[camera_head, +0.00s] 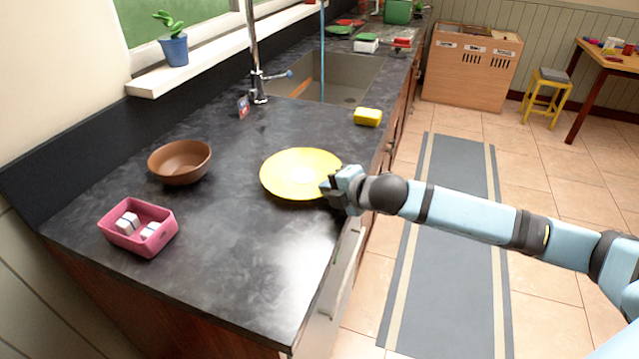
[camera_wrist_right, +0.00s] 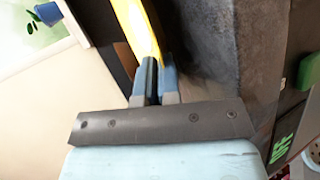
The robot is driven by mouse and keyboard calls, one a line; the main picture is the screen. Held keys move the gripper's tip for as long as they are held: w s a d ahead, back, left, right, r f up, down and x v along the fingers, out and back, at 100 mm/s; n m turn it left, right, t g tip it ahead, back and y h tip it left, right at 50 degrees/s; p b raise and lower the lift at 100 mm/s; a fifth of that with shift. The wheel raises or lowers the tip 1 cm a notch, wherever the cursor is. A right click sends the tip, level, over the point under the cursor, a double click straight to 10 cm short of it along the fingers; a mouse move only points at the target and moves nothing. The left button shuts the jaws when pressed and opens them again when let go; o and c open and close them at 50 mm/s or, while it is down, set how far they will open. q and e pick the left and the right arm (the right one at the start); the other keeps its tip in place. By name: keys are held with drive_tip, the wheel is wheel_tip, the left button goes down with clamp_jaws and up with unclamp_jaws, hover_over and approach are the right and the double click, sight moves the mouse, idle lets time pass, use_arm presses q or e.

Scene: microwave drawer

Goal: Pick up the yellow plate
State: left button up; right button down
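The yellow plate (camera_head: 298,172) is round and lies about level at the counter's right edge; I cannot tell whether it touches the counter. My right gripper (camera_head: 333,189) is at the plate's right rim, its arm reaching in from the right. In the right wrist view the plate (camera_wrist_right: 138,28) shows nearly edge-on, and its rim runs in between the two close-set fingers (camera_wrist_right: 158,80), which are shut on it. The part of the rim inside the fingers is hidden. My left gripper is not in view.
A brown bowl (camera_head: 180,162) and a pink box (camera_head: 139,243) with white blocks stand left of the plate on the dark counter (camera_head: 235,270). The counter's front part is clear.

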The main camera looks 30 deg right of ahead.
use_arm(q)
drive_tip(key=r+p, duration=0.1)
drive_tip(key=p, duration=0.2)
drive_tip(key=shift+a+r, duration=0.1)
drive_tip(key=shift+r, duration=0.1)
use_arm(e)
wheel_tip(320, 180, up, 20)
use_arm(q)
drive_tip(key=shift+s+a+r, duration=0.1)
